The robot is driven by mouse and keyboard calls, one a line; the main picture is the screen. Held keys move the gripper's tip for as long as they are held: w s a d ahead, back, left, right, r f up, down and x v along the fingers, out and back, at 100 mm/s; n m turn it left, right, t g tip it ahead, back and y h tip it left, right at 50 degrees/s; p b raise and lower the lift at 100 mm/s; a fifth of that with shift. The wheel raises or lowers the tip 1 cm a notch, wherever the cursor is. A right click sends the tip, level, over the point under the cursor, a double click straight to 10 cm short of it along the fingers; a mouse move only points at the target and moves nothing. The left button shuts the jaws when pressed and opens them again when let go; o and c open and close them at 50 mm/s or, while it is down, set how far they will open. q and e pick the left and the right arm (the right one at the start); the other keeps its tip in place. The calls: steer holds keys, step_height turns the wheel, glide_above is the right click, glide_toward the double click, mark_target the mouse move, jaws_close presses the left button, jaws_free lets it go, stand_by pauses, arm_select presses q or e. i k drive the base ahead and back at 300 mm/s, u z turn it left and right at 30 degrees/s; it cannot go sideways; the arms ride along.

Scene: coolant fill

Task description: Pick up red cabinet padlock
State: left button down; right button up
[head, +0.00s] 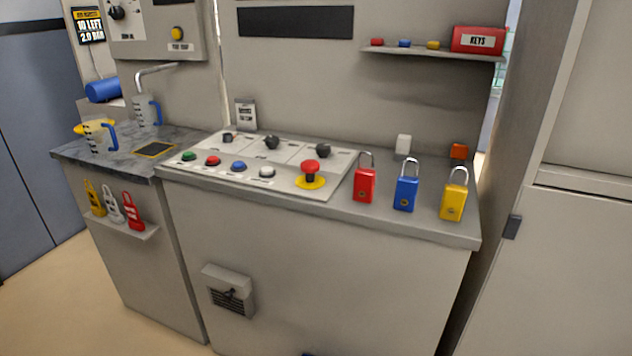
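The red padlock (365,184) stands upright on the right part of the grey counter (425,225), just right of the control panel's red mushroom button. Its silver shackle points up. A blue padlock (405,192) and a yellow padlock (454,200) stand in a row to its right, apart from it. Neither of my grippers shows in the head view.
The sloped control panel (290,153) with buttons and knobs lies left of the padlocks. A white block (403,144) and an orange block (459,151) stand behind them. A shelf (425,53) with a red KEYS box (478,40) hangs above. A tall cabinet (570,230) stands at right.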

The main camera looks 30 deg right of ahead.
mark_target(365, 179)
steer(key=u, duration=0.5)
steer(key=i, duration=0.65)
steer(key=z, duration=2.1)
